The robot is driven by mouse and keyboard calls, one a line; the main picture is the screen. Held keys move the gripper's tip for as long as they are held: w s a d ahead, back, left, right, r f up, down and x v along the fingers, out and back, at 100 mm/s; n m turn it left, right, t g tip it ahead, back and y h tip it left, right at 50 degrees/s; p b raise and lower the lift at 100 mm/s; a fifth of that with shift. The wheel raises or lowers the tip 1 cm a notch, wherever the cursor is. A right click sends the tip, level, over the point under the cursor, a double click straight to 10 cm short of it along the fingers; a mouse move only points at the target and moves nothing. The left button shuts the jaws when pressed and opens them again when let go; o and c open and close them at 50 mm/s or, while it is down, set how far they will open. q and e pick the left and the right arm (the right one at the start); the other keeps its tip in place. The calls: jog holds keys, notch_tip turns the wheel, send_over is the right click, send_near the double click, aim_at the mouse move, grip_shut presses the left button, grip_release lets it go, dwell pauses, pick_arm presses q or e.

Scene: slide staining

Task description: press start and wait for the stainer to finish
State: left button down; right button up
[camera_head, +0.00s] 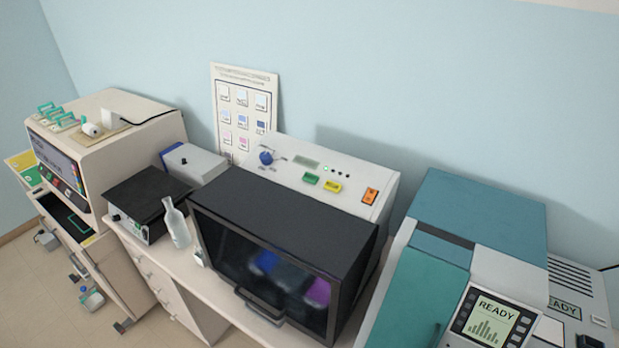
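The stainer appears to be the white machine (340,177) in the middle, with a black-topped cabinet in front. Its dark glass door (262,268) is shut, and blurred blue and purple shapes show behind it. A handle (259,307) runs along the door's lower edge. The sloped panel has a blue knob (266,157), a small display (306,162), a green button (311,179), a yellow button (332,186) and an orange switch (370,196). The button labels and display text are too small to read. Neither of my grippers is in view.
A teal machine (480,205) at the right has a screen (491,318) reading READY. A clear bottle (177,224) and a black-topped box (147,200) stand left of the cabinet. A beige machine (120,130) is at the far left. A chart (242,110) leans on the wall.

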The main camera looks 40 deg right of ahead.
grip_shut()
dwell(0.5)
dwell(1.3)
